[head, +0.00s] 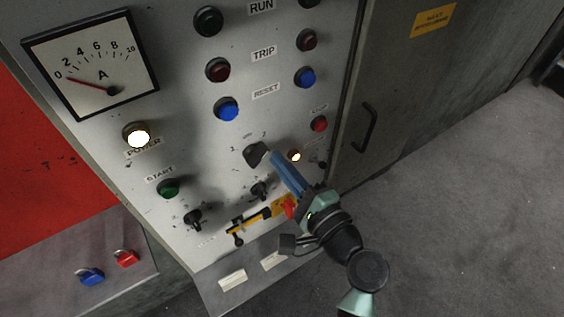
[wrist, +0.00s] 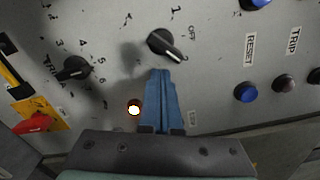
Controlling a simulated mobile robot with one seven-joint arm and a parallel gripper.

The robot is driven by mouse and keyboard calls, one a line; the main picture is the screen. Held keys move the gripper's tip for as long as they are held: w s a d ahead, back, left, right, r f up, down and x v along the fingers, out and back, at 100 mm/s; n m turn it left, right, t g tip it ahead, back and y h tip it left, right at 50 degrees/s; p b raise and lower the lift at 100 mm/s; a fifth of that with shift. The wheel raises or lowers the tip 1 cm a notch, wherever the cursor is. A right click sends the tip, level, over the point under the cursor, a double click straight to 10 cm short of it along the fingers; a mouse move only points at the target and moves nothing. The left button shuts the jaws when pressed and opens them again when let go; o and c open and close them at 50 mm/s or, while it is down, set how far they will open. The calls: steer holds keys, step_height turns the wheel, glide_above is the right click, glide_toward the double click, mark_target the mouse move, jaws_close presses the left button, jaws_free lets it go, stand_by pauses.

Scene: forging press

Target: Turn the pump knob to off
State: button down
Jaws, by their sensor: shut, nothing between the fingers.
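The black knob (head: 256,153) sits on the grey panel, with marks 1, OFF and 2 around it in the head view. In the wrist view the knob (wrist: 165,43) has a pale pointer line aimed to the lower right, away from the 1 and not squarely at OFF. My gripper (head: 271,157) is shut and empty. Its blue fingers (wrist: 160,72) end right beside the knob. I cannot tell whether they touch it.
A lit lamp (head: 295,156) is right of the fingers. A numbered trip dial (wrist: 72,68) and a yellow-backed lever (head: 248,222) sit below the knob. Blue reset buttons (head: 227,109) and a red stop button (head: 319,124) are nearby. A cabinet door handle (head: 366,128) stands out at right.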

steer(key=shift+s+a+r+p, duration=0.3)
steer(key=shift+a+r+p, duration=0.2)
steer(key=shift+r, duration=0.25)
stand_by(2.1)
steer(key=shift+s+a+r, duration=0.25)
steer(key=shift+s+a, duration=0.05)
steer(key=shift+a, duration=0.1)
stand_by(2.2)
steer(key=shift+s+a, duration=0.1)
steer(key=shift+a, duration=0.3)
stand_by(1.2)
steer(key=shift+d, duration=0.1)
glide_toward(262, 157)
steer(key=shift+d, duration=0.8)
